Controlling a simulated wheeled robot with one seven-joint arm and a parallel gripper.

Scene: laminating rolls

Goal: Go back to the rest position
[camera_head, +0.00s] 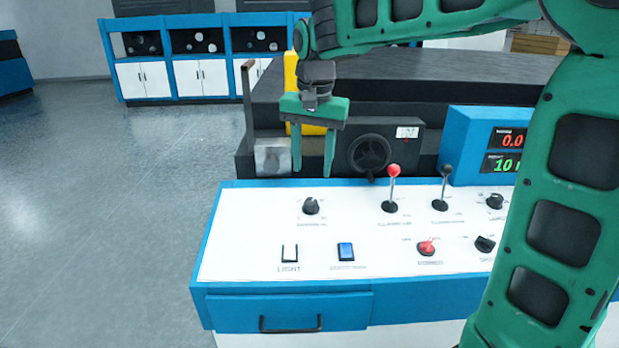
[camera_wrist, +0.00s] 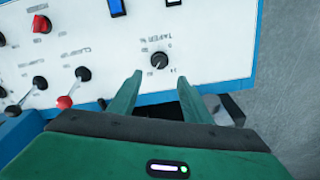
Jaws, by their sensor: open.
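My gripper (camera_head: 312,165) is open and empty, pointing down above the back left edge of the control panel (camera_head: 240,225) in the head view. Its two green fingers also show in the wrist view (camera_wrist: 160,92), apart with nothing between them. Near them on the panel is a black knob (camera_head: 311,206), which also shows in the wrist view (camera_wrist: 160,59). My green arm reaches across the top and right of the head view and hides the panel's right end.
The panel carries a red-topped lever (camera_head: 393,185), a black-topped lever (camera_head: 443,185), a red knob (camera_head: 426,247) and a blue switch (camera_head: 346,252). Behind it are a handwheel (camera_head: 369,154) and a blue display box (camera_head: 470,135). Open floor (camera_head: 110,210) lies left; cabinets (camera_head: 190,60) stand behind.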

